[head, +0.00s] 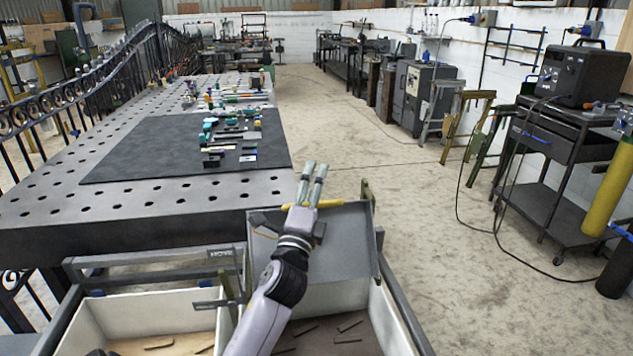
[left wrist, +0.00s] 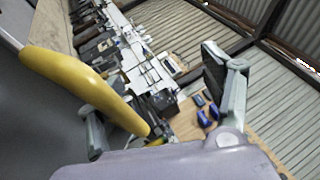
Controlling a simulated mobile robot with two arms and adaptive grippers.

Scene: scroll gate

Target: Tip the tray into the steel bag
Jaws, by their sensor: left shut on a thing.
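The grey tray (head: 348,238) is tipped up steeply above the right-hand pale bin, its flat inside facing me. I see no pieces left on its visible surface. My left gripper (head: 312,185) is at the tray's upper edge, shut on its yellow handle (head: 329,204); the handle also shows large in the left wrist view (left wrist: 80,82). The right-hand bin (head: 408,325) is pale and open, with several dark flat pieces (head: 349,325) on its bottom. I cannot read which bin is the steel bag. My right gripper is not in view.
A second pale bin (head: 112,318) with brown pieces stands at the left in a grey metal frame (head: 150,262). A perforated steel table (head: 130,210) with a dark mat and tools lies just behind.

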